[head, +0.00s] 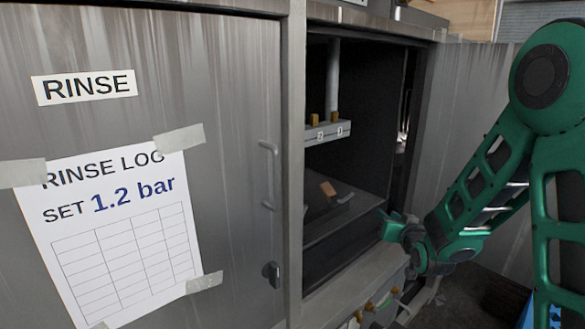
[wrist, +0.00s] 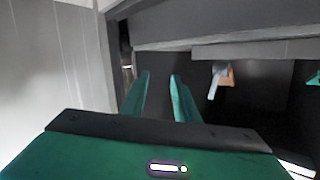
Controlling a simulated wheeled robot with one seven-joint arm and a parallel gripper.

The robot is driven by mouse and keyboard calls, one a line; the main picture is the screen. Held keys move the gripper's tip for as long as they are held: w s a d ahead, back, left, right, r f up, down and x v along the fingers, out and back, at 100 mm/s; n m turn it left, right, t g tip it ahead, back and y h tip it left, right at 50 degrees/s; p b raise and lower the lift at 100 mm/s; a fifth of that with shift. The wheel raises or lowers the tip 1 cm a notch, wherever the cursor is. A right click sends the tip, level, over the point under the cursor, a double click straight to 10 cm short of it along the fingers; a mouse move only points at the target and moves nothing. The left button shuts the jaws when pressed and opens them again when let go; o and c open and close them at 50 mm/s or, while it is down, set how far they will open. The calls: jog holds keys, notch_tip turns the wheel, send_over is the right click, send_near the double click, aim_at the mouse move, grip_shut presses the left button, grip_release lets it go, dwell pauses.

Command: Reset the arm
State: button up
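My green gripper (head: 384,222) is at the right side of the open cabinet's (head: 371,110) mouth, at the end of my bent arm. In the wrist view its two fingers (wrist: 159,76) stand apart with nothing between them, so it is open and empty. Inside the cabinet, a small orange-brown piece (head: 328,189) sits with dark items on a low shelf (head: 318,227), left of my gripper. The wrist view shows an orange-brown piece (wrist: 228,77) beside a light grey one, right of the fingers and apart from them.
A shut grey door (head: 225,120) with a handle, a RINSE label (head: 84,87) and a taped log sheet (head: 115,225) fills the left. A bar with brass nozzles (head: 327,131) hangs inside the cabinet. A grey panel (head: 455,110) stands right of the opening. Small fittings (head: 369,306) sit below it.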

jog(key=s+d+f+m+g+h, duration=0.1)
jog(key=s+d+g, duration=0.3)
jog(key=s+d, duration=0.4)
jog(key=s+d+m+g+h, duration=0.15)
jog(key=s+d+g, duration=0.3)
jog(key=s, duration=0.65)
jog(key=s+r+m+g+y, duration=0.1)
jog(key=s+g, duration=0.6)
jog(key=s, duration=1.9)
jog(key=shift+a+r+m+y, duration=0.35)
jog(key=shift+a+r+y, duration=0.1)
jog(key=shift+y, duration=0.3)
jog(key=shift+w+f, duration=0.3)
jog(key=shift+w, duration=0.3)
